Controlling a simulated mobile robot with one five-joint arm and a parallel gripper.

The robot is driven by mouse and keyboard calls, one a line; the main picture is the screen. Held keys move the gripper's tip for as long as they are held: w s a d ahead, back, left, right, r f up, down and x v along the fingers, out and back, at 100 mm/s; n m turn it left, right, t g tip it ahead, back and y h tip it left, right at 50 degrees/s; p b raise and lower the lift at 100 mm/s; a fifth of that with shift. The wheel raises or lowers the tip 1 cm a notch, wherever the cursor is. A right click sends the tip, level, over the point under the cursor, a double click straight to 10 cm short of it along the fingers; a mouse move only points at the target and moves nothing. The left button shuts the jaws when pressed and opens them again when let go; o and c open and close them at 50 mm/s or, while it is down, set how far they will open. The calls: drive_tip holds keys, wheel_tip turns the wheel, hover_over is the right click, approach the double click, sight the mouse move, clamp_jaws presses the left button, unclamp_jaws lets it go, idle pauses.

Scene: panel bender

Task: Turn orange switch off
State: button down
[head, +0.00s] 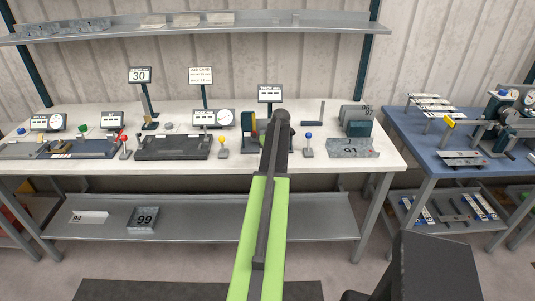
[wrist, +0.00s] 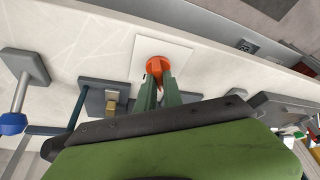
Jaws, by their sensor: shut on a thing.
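The orange switch (wrist: 158,64) is a small round knob on a white square plate (wrist: 178,55), seen in the wrist view. My gripper (wrist: 158,78) is at the switch, with its two greenish fingers shut on the knob. The fingers cover the near side of the knob, so its exact turn is hard to read. In the head view my arm reaches to the white workbench (head: 385,158) and hides the switch.
A blue-knobbed lever (head: 308,142) stands just right of my arm, and it also shows in the wrist view (wrist: 12,123). A yellow-knobbed lever (head: 222,145) stands to the left.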

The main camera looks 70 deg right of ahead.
idle(0.4)
drive_tip(key=c, duration=1.5)
unclamp_jaws()
drive_tip(key=p+v, duration=1.6)
drive_tip(key=v, duration=0.1)
drive_tip(key=shift+s+r, duration=0.1)
drive_tip(key=shift+r, duration=0.1)
